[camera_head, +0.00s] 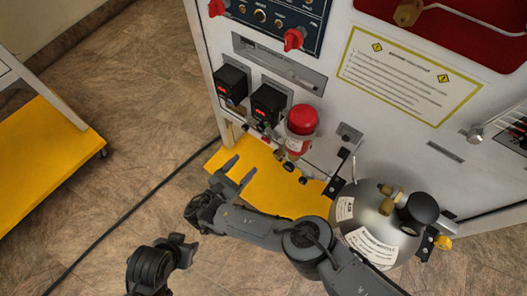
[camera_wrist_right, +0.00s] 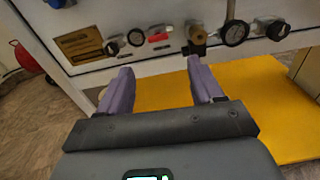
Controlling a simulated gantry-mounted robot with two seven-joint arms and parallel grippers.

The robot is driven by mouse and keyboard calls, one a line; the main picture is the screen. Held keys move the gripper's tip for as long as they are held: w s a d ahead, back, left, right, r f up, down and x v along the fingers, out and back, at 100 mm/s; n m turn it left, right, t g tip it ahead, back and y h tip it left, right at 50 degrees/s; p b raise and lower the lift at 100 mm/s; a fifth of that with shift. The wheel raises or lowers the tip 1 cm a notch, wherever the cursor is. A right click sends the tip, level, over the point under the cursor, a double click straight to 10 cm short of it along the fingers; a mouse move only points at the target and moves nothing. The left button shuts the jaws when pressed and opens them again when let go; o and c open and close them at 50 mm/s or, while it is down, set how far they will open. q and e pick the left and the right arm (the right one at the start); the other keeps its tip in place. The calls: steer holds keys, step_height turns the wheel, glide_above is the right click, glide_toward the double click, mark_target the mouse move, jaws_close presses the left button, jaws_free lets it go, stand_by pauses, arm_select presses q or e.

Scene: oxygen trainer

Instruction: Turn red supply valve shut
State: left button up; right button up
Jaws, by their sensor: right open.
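My right gripper (camera_head: 246,166) is open and empty, in front of the lower cabinet face. Its two fingers also show in the right wrist view (camera_wrist_right: 159,67), spread apart and pointing at a row of fittings. A small red valve handle (camera_wrist_right: 158,38) sits in that row, ahead of the gap between the fingertips and apart from them. In the head view the small fittings (camera_head: 290,166) are below a red-topped cylinder (camera_head: 302,120), and the red handle cannot be made out clearly there. Dark links of my left arm show at the bottom; its gripper is not seen.
Gauges (camera_wrist_right: 235,33) and black knobs (camera_wrist_right: 278,30) flank the red handle. Red knobs (camera_head: 294,38) are on the upper panel. A yellow platform (camera_head: 265,178) lies below; a dark cable (camera_head: 130,213) crosses the floor.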

mark_target(265, 141)
steer(key=shift+t, duration=0.3)
steer(key=p+x, duration=0.1)
steer(key=x, duration=0.8)
steer(key=shift+w, duration=0.15)
steer(key=shift+x, duration=0.9)
steer(key=shift+r, duration=0.1)
steer(key=shift+c, duration=0.5)
steer(key=c, duration=1)
